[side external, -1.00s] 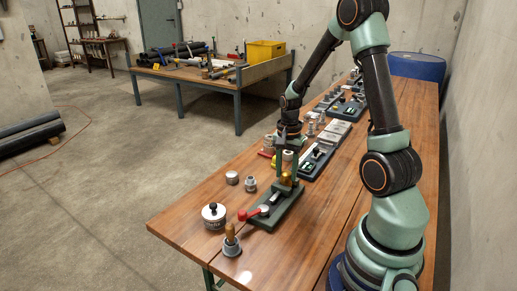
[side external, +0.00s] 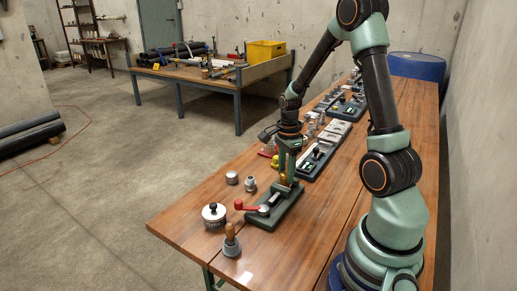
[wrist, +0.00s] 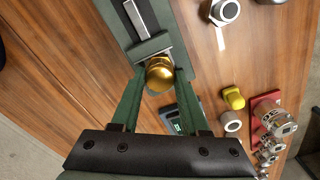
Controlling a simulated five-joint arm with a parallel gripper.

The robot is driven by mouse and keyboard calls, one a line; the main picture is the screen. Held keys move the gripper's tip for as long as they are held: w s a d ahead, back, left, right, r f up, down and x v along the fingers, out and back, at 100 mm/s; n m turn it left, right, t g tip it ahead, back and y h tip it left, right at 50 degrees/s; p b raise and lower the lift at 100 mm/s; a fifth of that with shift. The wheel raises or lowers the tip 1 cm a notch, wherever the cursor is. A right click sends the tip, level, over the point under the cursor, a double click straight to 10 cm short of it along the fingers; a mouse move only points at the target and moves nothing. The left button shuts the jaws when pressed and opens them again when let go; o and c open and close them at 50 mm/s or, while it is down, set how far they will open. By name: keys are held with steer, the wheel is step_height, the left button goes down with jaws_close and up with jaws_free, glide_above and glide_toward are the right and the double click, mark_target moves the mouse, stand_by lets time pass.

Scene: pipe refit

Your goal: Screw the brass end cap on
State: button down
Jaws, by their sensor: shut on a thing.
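The brass end cap (wrist: 159,77) is between the fingertips of my gripper (wrist: 158,84) in the wrist view, at the end of the pipe fixture. The gripper is shut on it. In the side view my gripper (side external: 286,181) points down at the far end of the green fixture (side external: 273,214), where only a little brass shows. The fixture has a lever with a red knob (side external: 239,204) at its near end. In the wrist view the fixture's green bed (wrist: 122,22) with a pale bar runs up from the cap. The threads under the cap are hidden.
A lidded pot (side external: 214,215), a grey cone with a wooden handle (side external: 231,244) and small metal fittings (side external: 250,184) stand left of the fixture. A yellow cap (wrist: 233,97) and a red block (wrist: 265,100) lie to the right in the wrist view.

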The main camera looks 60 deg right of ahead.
steer(key=shift+d, duration=0.15)
steer(key=m, duration=0.5)
steer(key=shift+m, duration=0.4)
steer(key=m, duration=0.6)
steer(key=shift+a, duration=0.2)
steer(key=shift+s, duration=0.1)
steer(key=c, duration=0.6)
jaws_free()
